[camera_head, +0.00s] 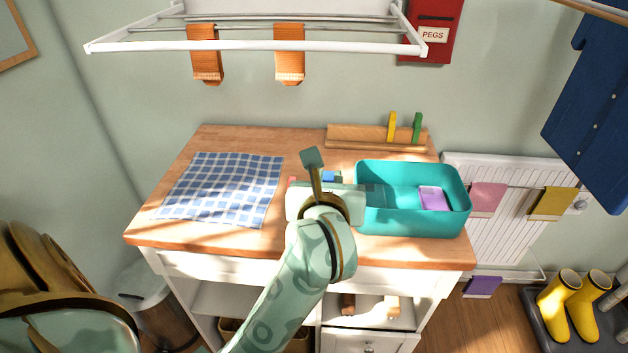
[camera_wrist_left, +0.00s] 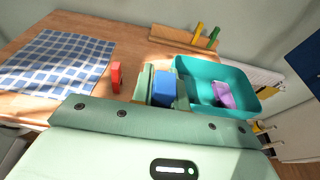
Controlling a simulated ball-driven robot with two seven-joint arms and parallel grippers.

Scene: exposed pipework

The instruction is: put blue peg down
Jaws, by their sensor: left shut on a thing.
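My left gripper (camera_head: 328,182) is above the middle of the wooden counter, just left of the teal bin. It is shut on the blue peg (camera_wrist_left: 164,88), which stands between its fingers in the left wrist view. In the head view only a small part of the blue peg (camera_head: 329,176) shows behind the gripper. Whether the peg touches the counter cannot be told. A red peg (camera_wrist_left: 116,77) stands on the counter to the left of the gripper. A wooden rack (camera_head: 355,137) at the back holds a yellow peg (camera_head: 392,126) and a green peg (camera_head: 417,127). My right gripper is not in view.
The teal bin (camera_head: 412,220) holds a purple cloth (camera_head: 434,198). A blue checked cloth (camera_head: 222,187) covers the counter's left part. A drying rack (camera_head: 270,32) with orange socks hangs above. The counter (camera_head: 300,148) is clear in front of the wooden rack.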

